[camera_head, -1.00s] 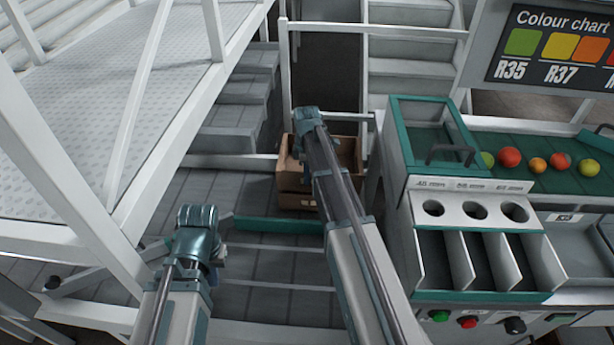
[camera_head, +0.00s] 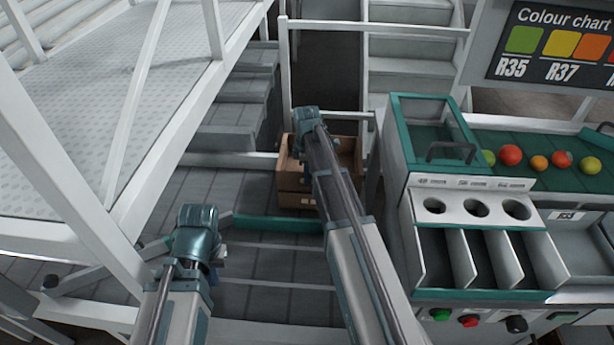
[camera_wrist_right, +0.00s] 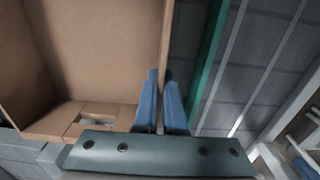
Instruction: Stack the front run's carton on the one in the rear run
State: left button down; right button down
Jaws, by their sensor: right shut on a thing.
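An open brown carton (camera_head: 290,178) is at the centre of the head view, in front of the steps. A second brown carton (camera_head: 294,201) shows as a lower band directly beneath it; my arm hides part of both. My right gripper (camera_head: 303,155) is over the upper carton's near side. In the right wrist view, its blue fingers (camera_wrist_right: 161,90) are shut on that carton's wall (camera_wrist_right: 167,40), one on each side. The carton's inside looks empty. My left gripper (camera_head: 218,258) hangs at lower left, apart from the cartons; its fingers are mostly hidden.
A green bar (camera_head: 275,224) crosses the grey slatted surface (camera_head: 255,262) in front of the cartons. A white-railed walkway (camera_head: 120,95) stands left. A sorting machine (camera_head: 480,235) with tomatoes (camera_head: 510,154) stands close on the right. Steps (camera_head: 405,60) rise behind.

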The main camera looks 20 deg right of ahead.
jog(key=shift+f+b, duration=0.5)
jog(key=shift+f, duration=0.05)
jog(key=c, duration=0.9)
grip_release()
jog(key=c, duration=0.3)
jog(key=shift+c, duration=0.2)
jog(key=shift+r, duration=0.15)
notch_tip(320, 180, up, 7)
jog(key=p, duration=0.7)
